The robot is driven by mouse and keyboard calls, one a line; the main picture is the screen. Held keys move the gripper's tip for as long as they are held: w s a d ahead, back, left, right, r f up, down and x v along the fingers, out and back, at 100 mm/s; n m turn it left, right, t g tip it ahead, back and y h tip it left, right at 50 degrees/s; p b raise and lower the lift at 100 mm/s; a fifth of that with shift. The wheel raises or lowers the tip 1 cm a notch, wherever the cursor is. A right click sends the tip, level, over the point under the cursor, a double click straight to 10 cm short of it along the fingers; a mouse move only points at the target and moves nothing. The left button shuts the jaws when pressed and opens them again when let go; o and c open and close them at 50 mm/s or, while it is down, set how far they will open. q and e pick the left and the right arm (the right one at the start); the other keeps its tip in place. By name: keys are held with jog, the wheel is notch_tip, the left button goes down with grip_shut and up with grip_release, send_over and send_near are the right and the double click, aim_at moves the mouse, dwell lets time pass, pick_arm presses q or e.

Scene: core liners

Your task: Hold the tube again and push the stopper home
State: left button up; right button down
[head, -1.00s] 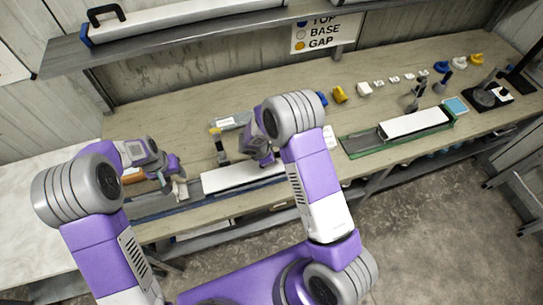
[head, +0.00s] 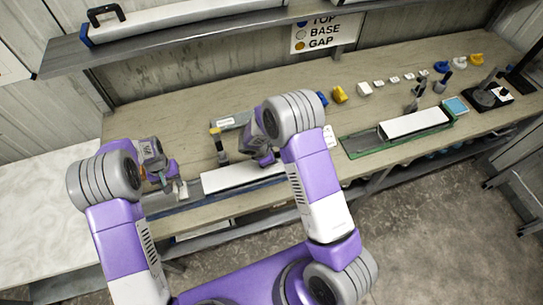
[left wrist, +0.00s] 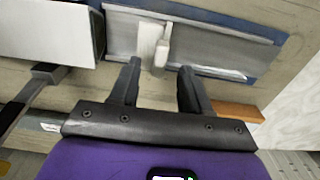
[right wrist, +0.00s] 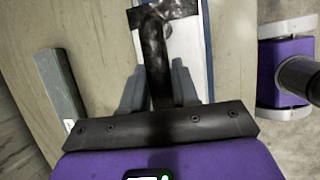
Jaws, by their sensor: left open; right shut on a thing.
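The white tube (head: 225,177) lies in a blue-edged grey cradle (head: 165,211) on the bench; its end shows at top left in the left wrist view (left wrist: 45,32). A small pale piece, apparently the stopper (left wrist: 153,44), is in the cradle channel, apart from the tube end. My left gripper (left wrist: 157,88) is open, its fingertips near the pale piece, with nothing clamped between them. My right gripper (right wrist: 157,88) is shut on a dark T-shaped tool (right wrist: 155,50) over the white tube. In the head view its fingers are largely hidden by my right arm.
An orange piece (left wrist: 238,111) lies beside the cradle. A grey block (right wrist: 60,88) lies on the bench. A green tray (head: 362,147) with another white tube (head: 413,123) is at right.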

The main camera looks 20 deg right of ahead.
aim_at(176, 187)
pick_arm(q)
jog(key=shift+f, duration=2.15)
jog(key=shift+c, duration=0.3)
grip_shut()
jog(key=shift+d+r, duration=0.1)
jog(key=shift+d, duration=0.05)
jog(key=shift+s+d, duration=0.15)
jog(key=shift+d, duration=1.05)
jog(key=shift+s+d, duration=0.1)
jog(key=shift+d, duration=1.1)
jog(key=shift+s+d, duration=0.15)
jog(key=shift+d, duration=1.4)
dwell(0.4)
